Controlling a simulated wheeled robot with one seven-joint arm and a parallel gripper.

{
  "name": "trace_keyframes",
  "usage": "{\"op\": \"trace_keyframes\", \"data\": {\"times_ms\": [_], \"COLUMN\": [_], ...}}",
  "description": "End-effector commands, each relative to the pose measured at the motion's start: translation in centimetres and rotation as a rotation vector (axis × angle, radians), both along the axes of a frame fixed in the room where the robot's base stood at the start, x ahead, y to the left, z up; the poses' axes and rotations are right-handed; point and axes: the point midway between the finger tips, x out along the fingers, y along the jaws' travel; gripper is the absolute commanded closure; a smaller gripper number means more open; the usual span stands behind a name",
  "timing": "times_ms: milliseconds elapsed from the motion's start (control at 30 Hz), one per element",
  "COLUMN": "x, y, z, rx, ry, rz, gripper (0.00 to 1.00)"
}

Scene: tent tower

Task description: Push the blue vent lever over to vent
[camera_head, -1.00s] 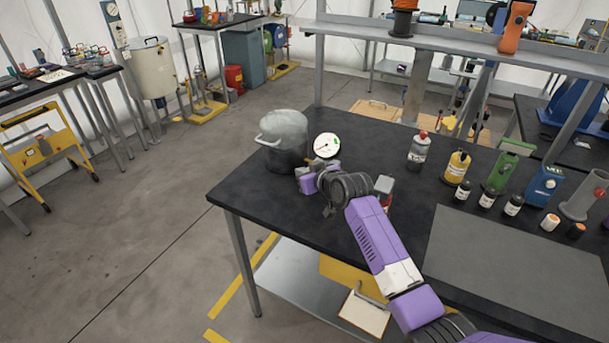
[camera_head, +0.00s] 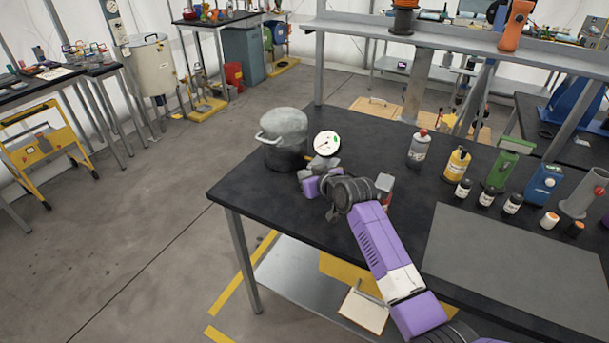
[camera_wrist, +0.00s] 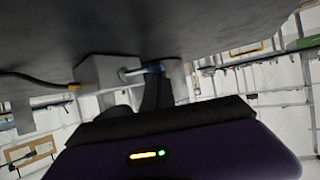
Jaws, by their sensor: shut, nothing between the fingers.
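My gripper (camera_head: 328,164) is shut and empty beside the pot (camera_head: 285,152), near the round white gauge (camera_head: 326,143). In the wrist view, dark finger parts (camera_wrist: 156,92) stand close to the blue tip. I cannot tell whether they touch it. The lever is hidden behind my gripper in the head view.
The pot stands on the black table (camera_head: 250,196) near its left corner. Bottles (camera_head: 418,148) and several small jars stand to the right, around a grey mat (camera_head: 500,250). A small red and white object (camera_head: 386,184) is close to my wrist. The front left tabletop is clear.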

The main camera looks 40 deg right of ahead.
Motion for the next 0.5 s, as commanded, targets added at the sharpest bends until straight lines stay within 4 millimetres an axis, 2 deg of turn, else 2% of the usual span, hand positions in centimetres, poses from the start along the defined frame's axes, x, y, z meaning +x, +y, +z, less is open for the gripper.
{"op": "trace_keyframes", "data": {"times_ms": [500], "x": [-0.52], "y": [0.05], "z": [-0.04], "rx": [0.002], "ry": [0.001], "rz": [0.0], "gripper": [1.0]}}
